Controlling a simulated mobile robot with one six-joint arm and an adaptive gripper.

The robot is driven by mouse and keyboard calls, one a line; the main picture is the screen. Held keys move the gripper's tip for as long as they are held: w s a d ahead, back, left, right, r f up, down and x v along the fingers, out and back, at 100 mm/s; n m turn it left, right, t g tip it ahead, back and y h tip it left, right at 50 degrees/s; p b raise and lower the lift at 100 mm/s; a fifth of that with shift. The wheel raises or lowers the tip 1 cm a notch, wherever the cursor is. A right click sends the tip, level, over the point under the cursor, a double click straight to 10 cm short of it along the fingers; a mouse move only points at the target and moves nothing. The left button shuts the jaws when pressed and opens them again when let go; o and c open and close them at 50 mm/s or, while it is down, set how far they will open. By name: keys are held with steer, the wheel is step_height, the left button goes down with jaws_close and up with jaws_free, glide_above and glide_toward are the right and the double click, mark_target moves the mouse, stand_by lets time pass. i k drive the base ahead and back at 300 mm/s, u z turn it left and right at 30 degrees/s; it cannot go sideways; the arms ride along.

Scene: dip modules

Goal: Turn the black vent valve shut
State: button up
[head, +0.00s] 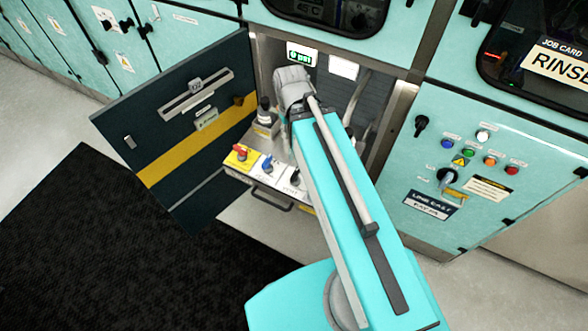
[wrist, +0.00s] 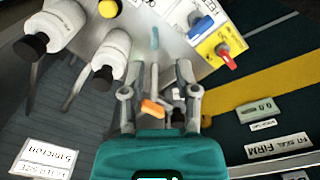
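The black vent valve (head: 295,178) is a small black handle on a white plate at the right end of the valve shelf in the head view, close beside my arm. I cannot make out its handle in the wrist view. To its left are a blue valve (head: 268,163) and a red valve on a yellow plate (head: 240,155). The blue handle (wrist: 202,26) and red handle (wrist: 228,60) also show in the wrist view. My gripper (wrist: 157,72) is open, its fingers apart above the shelf, touching no valve. In the head view its fingers are hidden behind my arm.
The dark cabinet door (head: 180,125) with a yellow stripe stands open at left. White bottles with black caps (wrist: 105,60) stand near my gripper. A drawer handle (head: 268,196) runs below the shelf. A small orange piece (wrist: 152,108) shows between the fingers. A button panel (head: 470,170) is at right.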

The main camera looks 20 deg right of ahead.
mark_target(293, 178)
steer(key=z, duration=0.9)
steer(key=k, duration=0.7)
steer(key=u, duration=0.6)
